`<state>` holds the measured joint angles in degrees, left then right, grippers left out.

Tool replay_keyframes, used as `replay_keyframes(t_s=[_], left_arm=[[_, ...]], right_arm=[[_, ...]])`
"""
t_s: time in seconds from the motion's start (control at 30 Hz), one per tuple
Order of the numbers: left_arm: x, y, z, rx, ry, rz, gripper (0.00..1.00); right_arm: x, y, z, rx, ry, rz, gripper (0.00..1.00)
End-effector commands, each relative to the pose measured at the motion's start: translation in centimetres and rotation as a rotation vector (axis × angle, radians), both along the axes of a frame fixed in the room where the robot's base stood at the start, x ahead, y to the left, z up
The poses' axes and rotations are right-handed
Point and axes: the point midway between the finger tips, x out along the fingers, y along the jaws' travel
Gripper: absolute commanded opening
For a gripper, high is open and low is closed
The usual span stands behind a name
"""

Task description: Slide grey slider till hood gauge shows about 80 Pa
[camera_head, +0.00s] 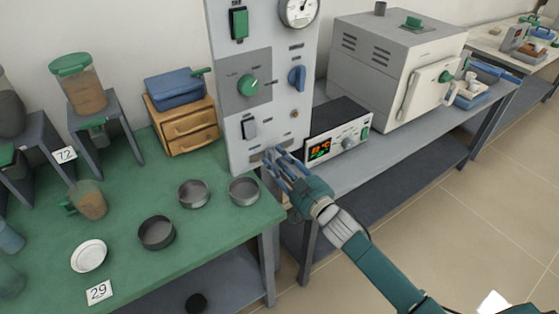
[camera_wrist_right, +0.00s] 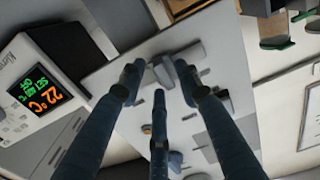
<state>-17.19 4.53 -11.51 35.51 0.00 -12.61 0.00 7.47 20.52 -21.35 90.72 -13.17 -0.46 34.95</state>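The grey-white control panel (camera_head: 234,70) stands upright behind the green table's edge. The round hood gauge (camera_head: 299,10) is at its top, partly cut off; its reading is too small to tell. My right gripper (camera_head: 270,154) is at the panel's lower edge and hides most of the slider area in the head view. In the right wrist view, my right gripper (camera_wrist_right: 158,80) has its fingers spread. A small grey block, apparently the grey slider (camera_wrist_right: 163,70), shows between the fingertips beside a slot; I cannot tell whether they touch. My left gripper is not in view.
The panel also carries a green knob (camera_head: 249,85), a blue knob (camera_head: 297,78) and a rocker switch (camera_head: 249,128). A controller with a lit display (camera_head: 338,140) sits close right of my gripper, before a furnace (camera_head: 390,70). Metal dishes (camera_head: 244,191) stand on the green table.

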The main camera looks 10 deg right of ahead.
Motion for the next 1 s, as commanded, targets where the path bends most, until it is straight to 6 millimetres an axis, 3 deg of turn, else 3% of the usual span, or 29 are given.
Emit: replay_keyframes(t_s=[0.37,0.8,1.0], left_arm=[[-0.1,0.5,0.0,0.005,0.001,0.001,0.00],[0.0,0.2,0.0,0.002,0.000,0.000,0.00],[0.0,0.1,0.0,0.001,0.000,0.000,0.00]], right_arm=[[-0.6,-0.2,-0.1,0.000,0.001,0.000,0.38],[-8.6,-3.1,-0.2,-0.001,0.003,0.000,0.38],[-10.8,-4.0,-0.1,0.001,0.001,0.000,0.38]])
